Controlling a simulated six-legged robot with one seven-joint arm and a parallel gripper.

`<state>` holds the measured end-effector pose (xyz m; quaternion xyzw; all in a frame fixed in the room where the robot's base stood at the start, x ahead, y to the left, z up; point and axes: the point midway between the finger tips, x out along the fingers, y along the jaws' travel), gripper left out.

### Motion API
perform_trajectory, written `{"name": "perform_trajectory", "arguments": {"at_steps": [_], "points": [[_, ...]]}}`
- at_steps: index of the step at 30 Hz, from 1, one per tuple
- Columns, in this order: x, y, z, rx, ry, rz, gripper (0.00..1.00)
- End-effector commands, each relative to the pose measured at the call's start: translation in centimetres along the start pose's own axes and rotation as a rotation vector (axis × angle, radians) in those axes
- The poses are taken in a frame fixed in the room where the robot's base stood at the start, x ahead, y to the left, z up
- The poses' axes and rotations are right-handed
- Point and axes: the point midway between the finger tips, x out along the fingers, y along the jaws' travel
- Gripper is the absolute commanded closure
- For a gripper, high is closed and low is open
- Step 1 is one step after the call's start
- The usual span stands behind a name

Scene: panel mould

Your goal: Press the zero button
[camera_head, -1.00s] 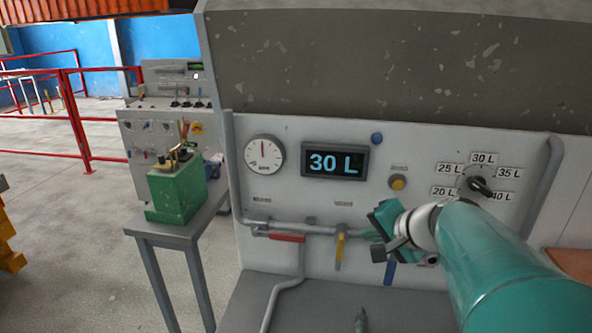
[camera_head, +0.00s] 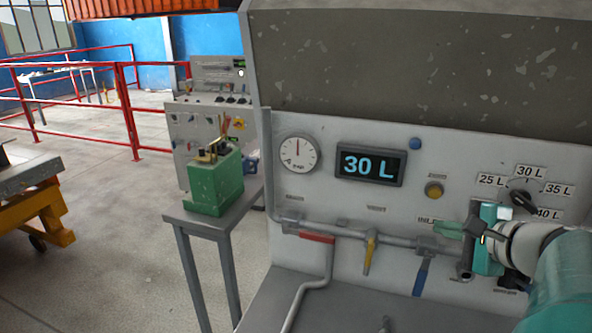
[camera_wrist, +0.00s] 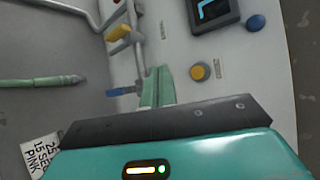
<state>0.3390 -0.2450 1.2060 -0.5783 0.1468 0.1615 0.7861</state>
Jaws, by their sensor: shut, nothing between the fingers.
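A round yellow button (camera_head: 434,190) sits on the grey panel, right of the lit display, with a small unreadable label above it. It also shows in the wrist view (camera_wrist: 200,72). A smaller blue button (camera_head: 416,144) is above it and to its left; it also shows in the wrist view (camera_wrist: 256,22). I cannot read which button is the zero one. My gripper (camera_head: 440,228) is shut and empty, its green fingers below the yellow button in the picture. In the wrist view the fingers (camera_wrist: 158,85) appear left of the yellow button, apart from it.
The display (camera_head: 371,165) reads 30 L. A dial gauge (camera_head: 298,153) is left of it, and a black selector knob (camera_head: 523,201) is at the right. A pipe with red, yellow and blue valve handles (camera_head: 421,275) runs below. A green box (camera_head: 215,184) stands on a side table.

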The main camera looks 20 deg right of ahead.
Motion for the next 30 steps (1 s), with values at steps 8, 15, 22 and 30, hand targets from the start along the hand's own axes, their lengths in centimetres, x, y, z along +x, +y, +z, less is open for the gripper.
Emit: {"name": "perform_trajectory", "arguments": {"at_steps": [8,15,22,30], "points": [[1.2,-0.8,-0.8,0.0,-0.002,0.002,1.0],[3.4,-2.4,-2.5,0.0,-0.003,0.002,1.0],[5.4,-3.9,-3.8,-0.003,-0.005,0.002,1.0],[6.2,-4.5,-4.4,-0.003,-0.003,0.002,1.0]]}}
